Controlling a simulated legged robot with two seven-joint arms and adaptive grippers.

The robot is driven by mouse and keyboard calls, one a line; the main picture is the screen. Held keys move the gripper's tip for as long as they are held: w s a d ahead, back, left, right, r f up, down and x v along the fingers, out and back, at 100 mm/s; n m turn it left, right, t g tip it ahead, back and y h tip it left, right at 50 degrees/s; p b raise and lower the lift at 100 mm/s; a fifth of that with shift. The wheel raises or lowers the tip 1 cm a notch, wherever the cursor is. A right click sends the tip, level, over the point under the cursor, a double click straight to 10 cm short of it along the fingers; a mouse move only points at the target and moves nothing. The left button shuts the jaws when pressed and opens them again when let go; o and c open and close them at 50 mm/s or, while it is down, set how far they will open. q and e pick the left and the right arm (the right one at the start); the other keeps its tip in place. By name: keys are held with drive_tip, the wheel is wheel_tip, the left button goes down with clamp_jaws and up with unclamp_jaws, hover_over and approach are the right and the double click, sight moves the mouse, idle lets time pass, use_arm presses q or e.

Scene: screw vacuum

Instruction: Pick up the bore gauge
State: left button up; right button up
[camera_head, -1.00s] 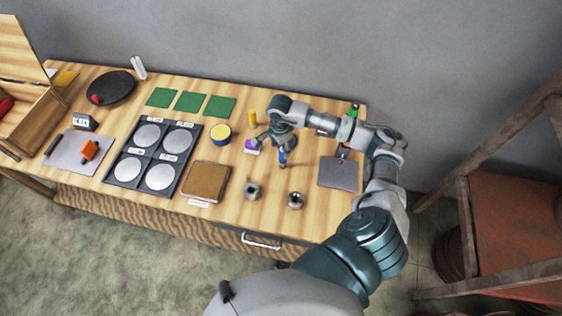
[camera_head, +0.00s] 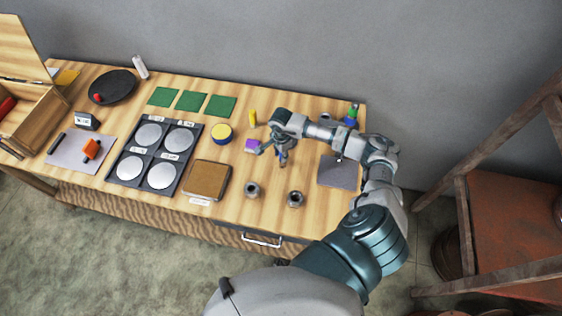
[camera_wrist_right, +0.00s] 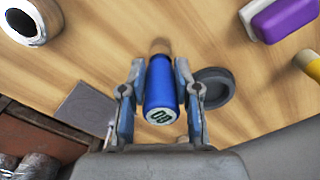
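A blue cylindrical piece, seemingly the bore gauge, shows in the right wrist view (camera_wrist_right: 160,88). It has a brownish far end and a pale near end with dark digits. My right gripper (camera_wrist_right: 160,70) has its fingers on both sides of it, close against its sides, and looks shut on it. In the head view my right gripper (camera_head: 283,156) is low over the right half of the table and mostly hides the piece. Whether it touches the table is hard to tell. My left gripper is not in view.
Two metal rings (camera_head: 252,190) (camera_head: 295,199) stand near the table's front edge. A purple block (camera_head: 252,145), yellow cylinder (camera_head: 252,118) and yellow-topped round tin (camera_head: 221,133) are left of the gripper. A grey plate (camera_head: 337,172) lies right. A brown pad (camera_head: 209,180) lies front left.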

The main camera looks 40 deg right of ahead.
drive_tip(key=shift+d, duration=0.15)
clamp_jaws()
drive_tip(key=shift+d+f, duration=0.15)
drive_tip(key=shift+d, duration=0.3)
drive_tip(key=shift+s+d, duration=0.15)
drive_tip(key=shift+d, duration=0.05)
drive_tip(key=shift+r, duration=0.4)
drive_tip(key=r, duration=0.3)
drive_tip(key=r+b, duration=0.1)
drive_tip(key=r, duration=0.5)
drive_tip(key=shift+a+r, duration=0.1)
drive_tip(key=shift+a, duration=0.2)
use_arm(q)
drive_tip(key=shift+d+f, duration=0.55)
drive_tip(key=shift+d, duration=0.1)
use_arm(e)
drive_tip(key=shift+w, duration=0.2)
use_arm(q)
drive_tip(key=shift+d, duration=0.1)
use_arm(e)
drive_tip(key=shift+d, duration=0.15)
